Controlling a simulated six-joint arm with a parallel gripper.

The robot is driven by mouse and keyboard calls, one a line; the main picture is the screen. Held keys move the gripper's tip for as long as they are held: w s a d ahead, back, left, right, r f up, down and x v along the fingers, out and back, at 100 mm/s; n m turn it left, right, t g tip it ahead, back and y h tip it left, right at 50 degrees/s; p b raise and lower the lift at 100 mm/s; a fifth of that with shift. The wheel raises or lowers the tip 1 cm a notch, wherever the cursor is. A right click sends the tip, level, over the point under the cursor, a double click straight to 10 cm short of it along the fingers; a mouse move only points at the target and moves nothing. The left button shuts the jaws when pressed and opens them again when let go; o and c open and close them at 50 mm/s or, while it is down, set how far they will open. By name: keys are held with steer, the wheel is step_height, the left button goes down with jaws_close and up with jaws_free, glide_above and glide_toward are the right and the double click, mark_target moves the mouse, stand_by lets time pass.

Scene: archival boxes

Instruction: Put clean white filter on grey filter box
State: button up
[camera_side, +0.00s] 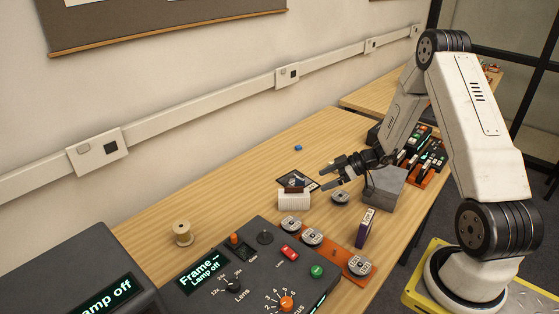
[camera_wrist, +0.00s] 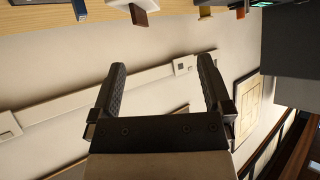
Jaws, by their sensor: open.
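A white ribbed block (camera_side: 294,201), which looks like the clean filter, stands on the wooden table in the side view. A dark brown piece (camera_side: 293,188) shows at its top edge; I cannot tell whether it rests on it or stands behind. The grey box (camera_side: 384,190) sits to the right, below my forearm, with a plain top. My gripper (camera_side: 330,178) is open and empty, above the table between the two, with its fingers pointing left. In the wrist view, my gripper's fingers (camera_wrist: 160,68) are spread with only wall between them. A pale and brown item (camera_wrist: 140,10) shows at the top edge.
A purple upright box (camera_side: 365,228) and a round grey disc (camera_side: 340,197) stand near the grey box. A control panel (camera_side: 250,270) fills the front, beside an orange strip (camera_side: 335,251) with discs. A wooden spool (camera_side: 182,233) stands left. The table's back left is mostly clear.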

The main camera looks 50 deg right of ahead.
steer(key=s+a+r+m+g+h, duration=0.3)
steer(key=s+a+r, duration=0.2)
steer(key=a, duration=0.4)
steer(key=s+a+r+m+g+h, duration=0.3)
steer(key=s+a, duration=0.4)
steer(key=a, duration=0.3)
steer(key=shift+r+m+h, duration=0.5)
steer(key=shift+r+h, duration=0.2)
steer(key=shift+r, duration=0.2)
steer(key=shift+w, duration=0.1)
steer(key=n+g, duration=0.3)
steer(key=n, duration=0.5)
glide_above(295, 194)
step_height(295, 194, down, 11)
steer(key=shift+w+d+f+n, duration=0.2)
steer(key=shift+n, duration=0.2)
steer(key=shift+f, duration=0.1)
